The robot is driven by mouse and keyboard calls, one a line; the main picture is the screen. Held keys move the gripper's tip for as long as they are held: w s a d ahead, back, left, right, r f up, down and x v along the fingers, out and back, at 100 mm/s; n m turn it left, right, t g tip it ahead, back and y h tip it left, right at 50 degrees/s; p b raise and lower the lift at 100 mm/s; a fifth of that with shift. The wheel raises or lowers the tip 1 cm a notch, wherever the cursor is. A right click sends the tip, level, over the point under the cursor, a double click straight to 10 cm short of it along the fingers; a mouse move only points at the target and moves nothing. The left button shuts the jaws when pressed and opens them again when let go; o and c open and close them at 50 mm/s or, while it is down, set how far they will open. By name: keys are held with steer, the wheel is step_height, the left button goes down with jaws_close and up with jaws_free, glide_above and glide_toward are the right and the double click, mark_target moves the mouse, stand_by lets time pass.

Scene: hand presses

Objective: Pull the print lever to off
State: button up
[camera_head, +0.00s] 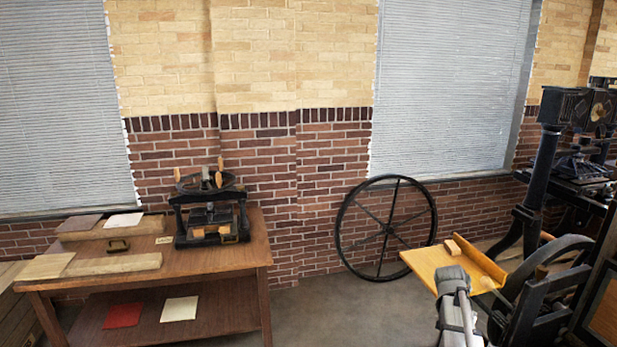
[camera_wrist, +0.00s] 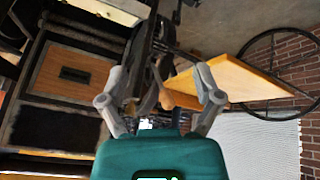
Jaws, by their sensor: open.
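The black press (camera_head: 547,290) stands at the right in the head view, with a slanted wooden board (camera_head: 425,262) on its left side. In the wrist view, its dark metal parts (camera_wrist: 146,62) and the wooden board (camera_wrist: 245,82) lie beyond my gripper. The lever's position cannot be made out. My grey arm hides part of the press in the head view.
A wooden table (camera_head: 262,252) with a small black hand press (camera_head: 210,212) stands at the left. A large spoked wheel (camera_head: 348,248) leans against the brick wall. A taller black press (camera_head: 540,180) stands at the far right.

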steer(key=s+a+f+n+y+b, duration=0.1)
steer(key=s+a, duration=0.4)
steer(key=a, duration=0.5)
steer(key=s+a+f+n+g+y+b, duration=0.1)
steer(key=s+a+f+n+y+b, duration=0.1)
steer(key=a, duration=0.9)
steer(key=s+a+f+n+g+y+b, duration=0.1)
steer(key=s+a+f+n+y+b, duration=0.1)
steer(key=s+a+f+n, duration=0.4)
steer(key=s+a+b, duration=0.1)
steer(key=a, duration=0.4)
steer(key=shift+s+n, duration=0.3)
steer(key=shift+d, duration=0.1)
